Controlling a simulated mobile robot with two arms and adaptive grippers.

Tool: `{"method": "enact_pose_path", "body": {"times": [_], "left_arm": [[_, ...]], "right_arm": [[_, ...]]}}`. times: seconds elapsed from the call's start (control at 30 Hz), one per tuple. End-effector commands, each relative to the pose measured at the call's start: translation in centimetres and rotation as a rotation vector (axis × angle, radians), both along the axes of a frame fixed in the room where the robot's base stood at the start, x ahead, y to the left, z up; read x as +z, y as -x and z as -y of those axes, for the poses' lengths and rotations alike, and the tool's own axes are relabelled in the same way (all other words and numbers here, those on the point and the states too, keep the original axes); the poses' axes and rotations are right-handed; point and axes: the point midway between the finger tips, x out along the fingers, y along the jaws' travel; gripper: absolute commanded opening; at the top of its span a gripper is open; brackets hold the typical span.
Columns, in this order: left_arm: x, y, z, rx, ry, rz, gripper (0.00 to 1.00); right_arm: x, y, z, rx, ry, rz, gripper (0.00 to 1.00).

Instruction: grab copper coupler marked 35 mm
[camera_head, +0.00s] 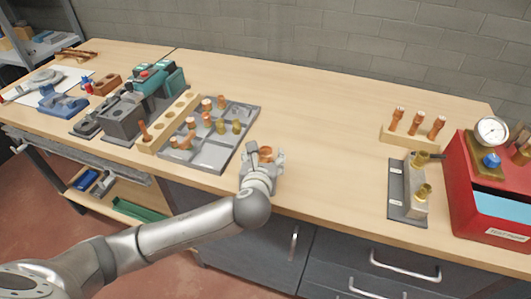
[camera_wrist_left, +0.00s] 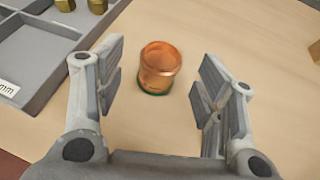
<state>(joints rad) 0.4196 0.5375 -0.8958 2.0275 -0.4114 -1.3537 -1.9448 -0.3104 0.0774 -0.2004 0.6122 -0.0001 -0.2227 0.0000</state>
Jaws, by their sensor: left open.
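A short copper coupler (camera_wrist_left: 159,65) stands upright on the bench in the left wrist view, with a green band at its base. No size marking is readable on it. My left gripper (camera_wrist_left: 160,90) is open, with one finger on each side of the coupler and apart from it. In the head view my left gripper (camera_head: 264,158) is at the bench's front part, right of the grey tray, and the copper coupler (camera_head: 265,152) shows partly between its fingers. My right gripper is not in view.
A grey compartment tray (camera_head: 205,160) with copper and brass fittings lies to the left; its edge (camera_wrist_left: 62,72) shows in the wrist view. A wooden block (camera_head: 412,138) with copper pieces and a red box (camera_head: 462,190) stand at right.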

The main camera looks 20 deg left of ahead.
Motion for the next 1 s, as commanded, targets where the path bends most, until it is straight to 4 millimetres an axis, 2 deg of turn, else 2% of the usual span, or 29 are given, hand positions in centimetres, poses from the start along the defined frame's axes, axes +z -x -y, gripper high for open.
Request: {"method": "enact_pose_path", "body": {"times": [0.1, 0.2, 0.53, 0.93, 1.0], "left_arm": [[-0.6, -1.7, -0.3, 0.002, 0.0, -0.001, 0.63], [-1.1, -2.7, -0.5, 0.002, 0.0, 0.0, 0.63], [-1.4, -3.4, -0.6, 0.0, 0.001, 0.0, 0.63], [-1.5, -3.3, -0.6, 0.0, 0.001, -0.001, 0.13], [-1.4, -3.3, -0.6, 0.0, 0.001, 0.0, 0.13]], "right_arm": [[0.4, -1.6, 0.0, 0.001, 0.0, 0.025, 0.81], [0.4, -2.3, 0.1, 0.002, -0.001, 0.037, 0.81], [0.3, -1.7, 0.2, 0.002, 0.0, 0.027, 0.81], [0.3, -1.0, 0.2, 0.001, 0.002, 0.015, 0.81], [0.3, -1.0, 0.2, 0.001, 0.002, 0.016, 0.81]]}}
